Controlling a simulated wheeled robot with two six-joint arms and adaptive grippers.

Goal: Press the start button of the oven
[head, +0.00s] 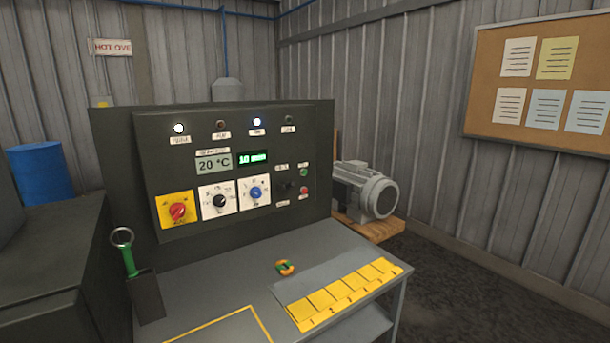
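The oven's control panel (240,165) stands upright behind a grey bench. A green button (304,173) sits at its right side, above a red button (304,190); their labels are too small to read. The temperature display (213,163) reads 20 °C. The green timer display (253,158) seems to read 10 min. A red knob on a yellow plate (177,211), a black knob (219,201) and a blue knob (255,193) are below. Two lamps at the top are lit white. Neither gripper is in view.
The grey bench (225,275) carries a small green and orange ring (285,267) and a row of yellow numbered squares (345,290). A green-handled tool (129,262) stands at the left in a dark holder. A grey motor (366,190) sits on wood at the right.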

